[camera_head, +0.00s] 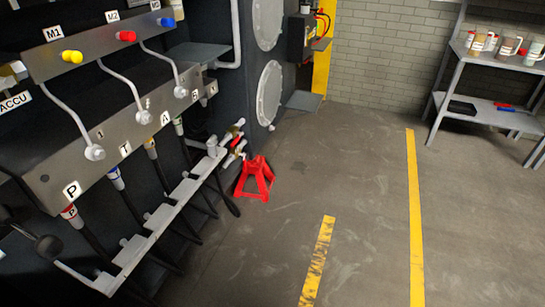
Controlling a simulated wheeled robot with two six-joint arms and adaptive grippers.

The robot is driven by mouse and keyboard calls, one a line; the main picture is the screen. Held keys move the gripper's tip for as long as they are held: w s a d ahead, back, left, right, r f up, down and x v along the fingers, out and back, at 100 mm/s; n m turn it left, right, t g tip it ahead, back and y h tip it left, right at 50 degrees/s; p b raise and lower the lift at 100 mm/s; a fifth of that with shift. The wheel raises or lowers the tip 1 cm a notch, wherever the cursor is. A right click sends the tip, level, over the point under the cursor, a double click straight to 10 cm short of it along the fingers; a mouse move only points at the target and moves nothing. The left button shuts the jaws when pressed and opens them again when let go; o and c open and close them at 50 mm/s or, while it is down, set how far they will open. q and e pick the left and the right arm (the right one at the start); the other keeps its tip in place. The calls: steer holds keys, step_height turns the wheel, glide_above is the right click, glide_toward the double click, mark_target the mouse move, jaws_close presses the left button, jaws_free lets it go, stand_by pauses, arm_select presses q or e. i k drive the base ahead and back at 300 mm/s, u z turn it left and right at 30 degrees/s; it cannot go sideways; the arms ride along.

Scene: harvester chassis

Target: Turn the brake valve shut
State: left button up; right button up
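No part is labelled as the brake valve, so I cannot tell for certain which one it is. Small pipe fittings with red and brass-coloured parts (235,140) sit low on the chassis side, just above a red stand; they are too small to read their handle position. A dark rounded knob or lever end (48,246) shows at the lower left, partly cut off by what is around it; I cannot tell what it belongs to. Neither of my grippers is in view.
A grey manifold block (120,125) with labelled ports, hoses and yellow, red and blue knobs fills the left. A red stand (255,180) is on the floor. A shelf (455,82) with mugs stands far right. The floor (370,190) with yellow lines is clear.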

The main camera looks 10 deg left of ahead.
mark_target(237, 138)
steer(key=z, duration=0.05)
steer(key=k, duration=0.5)
steer(key=z, duration=1)
steer(key=i, duration=3.45)
steer(key=u, duration=1.05)
steer(key=i, duration=0.9)
steer(key=u, duration=0.85)
